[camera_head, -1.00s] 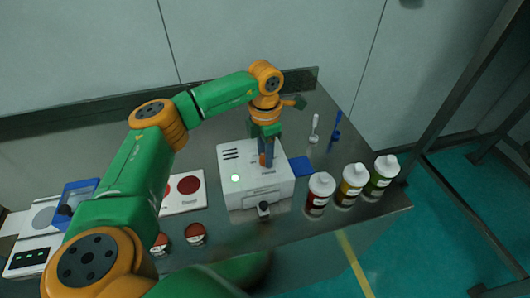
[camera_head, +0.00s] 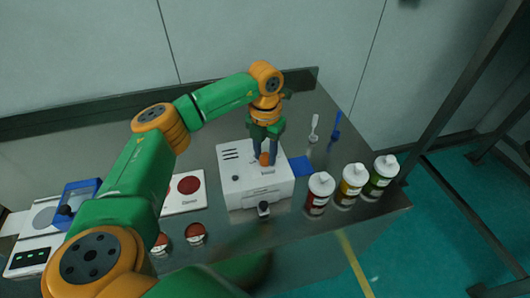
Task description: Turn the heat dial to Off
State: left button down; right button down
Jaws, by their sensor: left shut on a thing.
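A white box-shaped machine (camera_head: 262,195) stands on the metal bench, with dark slots and a small round indicator (camera_head: 235,178) on its top. The indicator is dark. An orange dial (camera_head: 264,159) is on top of the machine, partly hidden by the fingers. I take it to be the heat dial; its markings are too small to read. My left gripper (camera_head: 265,157) points down over the machine and is shut on the orange dial, with its two dark fingers on either side. My right gripper is not in view.
Three capped bottles (camera_head: 352,185) stand to the right, near the bench edge. A black knob (camera_head: 264,209) is at the machine's front. A white pad with red discs (camera_head: 189,185), two small jars (camera_head: 195,233) and a scale (camera_head: 30,255) lie to the left. A blue pad (camera_head: 300,166) lies beside the machine.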

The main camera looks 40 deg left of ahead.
aim_at(265, 156)
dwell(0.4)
pick_arm(q)
jog(key=c, duration=0.5)
grip_release()
jog(key=shift+w, duration=0.1)
jog(key=shift+r, duration=0.3)
notch_tip(265, 156, up, 7)
jog(key=shift+f+b, duration=0.2)
jog(key=shift+b, duration=0.6)
